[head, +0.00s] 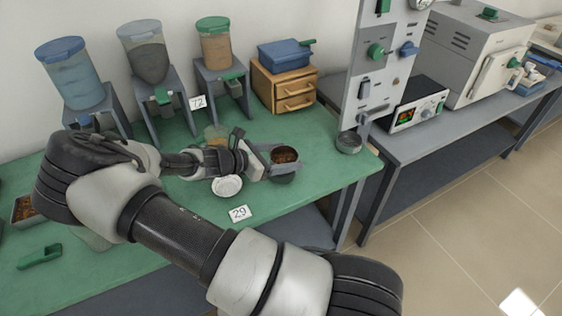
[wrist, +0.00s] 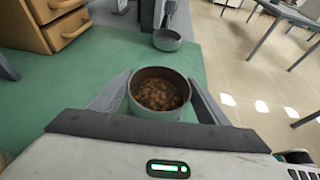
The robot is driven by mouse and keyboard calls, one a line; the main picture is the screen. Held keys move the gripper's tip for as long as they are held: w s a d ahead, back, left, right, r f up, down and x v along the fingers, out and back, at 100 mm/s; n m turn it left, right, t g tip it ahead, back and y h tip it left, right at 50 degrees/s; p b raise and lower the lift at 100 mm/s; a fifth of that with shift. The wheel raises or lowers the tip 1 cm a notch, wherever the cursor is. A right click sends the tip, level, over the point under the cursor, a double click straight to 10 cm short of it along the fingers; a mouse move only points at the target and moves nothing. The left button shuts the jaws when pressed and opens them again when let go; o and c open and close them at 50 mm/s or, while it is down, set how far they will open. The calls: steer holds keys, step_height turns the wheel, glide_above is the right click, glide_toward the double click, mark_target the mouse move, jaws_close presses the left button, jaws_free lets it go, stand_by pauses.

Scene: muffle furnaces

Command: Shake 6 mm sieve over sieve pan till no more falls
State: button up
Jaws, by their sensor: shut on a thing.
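The sieve (head: 285,168) is a round grey cup with brown granules inside. My gripper (head: 272,160) is shut on its sides, near the table's right end. In the wrist view the sieve (wrist: 160,113) sits between both fingers, its open top facing the camera, with orange-brown granules covering its floor. Its mesh is hidden under them. I cannot tell how high it is above the table or whether anything lies directly below it. A grey round pan (head: 349,143) stands at the table's right edge; it also shows in the wrist view (wrist: 167,41). I cannot tell if it is the sieve pan.
Several hoppers on stands, a wooden drawer box (head: 283,85) and a grey control panel (head: 378,60) stand behind. A green scoop (head: 40,256) lies at the left.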

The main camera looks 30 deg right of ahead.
steer(key=shift+a+r, duration=0.1)
steer(key=shift+a, duration=1)
steer(key=shift+d+p, duration=0.5)
steer(key=shift+d, duration=0.8)
steer(key=shift+a, duration=0.1)
steer(key=shift+a+p, duration=0.3)
steer(key=shift+a, duration=0.9)
steer(key=shift+d, duration=1.3)
steer(key=shift+p, duration=0.3)
